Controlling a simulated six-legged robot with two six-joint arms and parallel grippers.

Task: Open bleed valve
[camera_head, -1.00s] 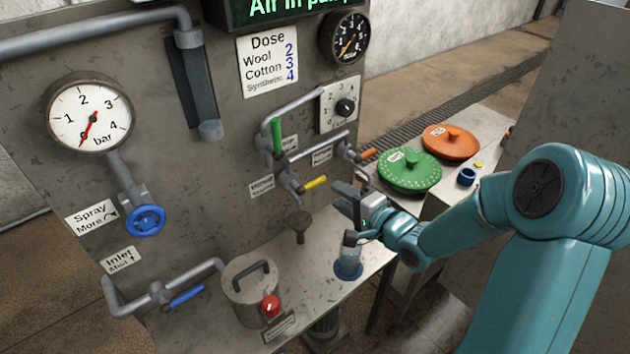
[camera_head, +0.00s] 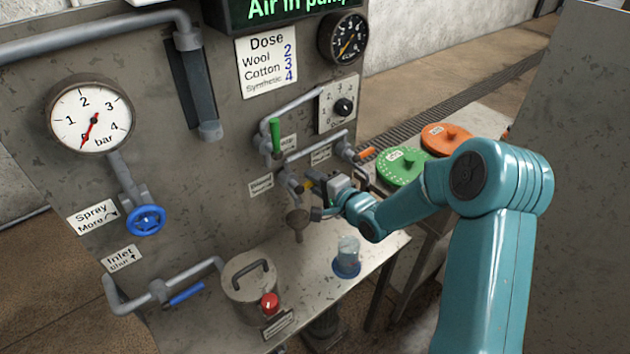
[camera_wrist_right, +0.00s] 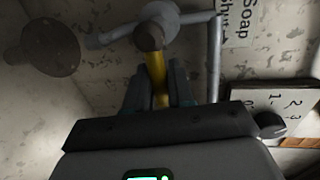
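A yellow lever handle (camera_head: 306,187) sits on a small grey valve low on the panel's pipework. My right gripper (camera_head: 318,190) is at this handle in the head view, covering part of it. In the right wrist view the yellow handle (camera_wrist_right: 157,78) runs between the two fingers of my right gripper (camera_wrist_right: 160,88). The fingers stand apart on either side of it, with narrow gaps seeming to show. A green lever (camera_head: 276,135) stands upright above, and an orange lever (camera_head: 367,154) is to the right. The small valve labels are hard to read. My left gripper is out of view.
A brown funnel (camera_head: 298,218) is just below my right gripper. A blue-based clear cup (camera_head: 347,258) and a lidded grey pot (camera_head: 250,283) stand on the shelf (camera_head: 312,284). A pressure gauge (camera_head: 90,118) and blue handwheel (camera_head: 147,220) are at left. A green display hangs above.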

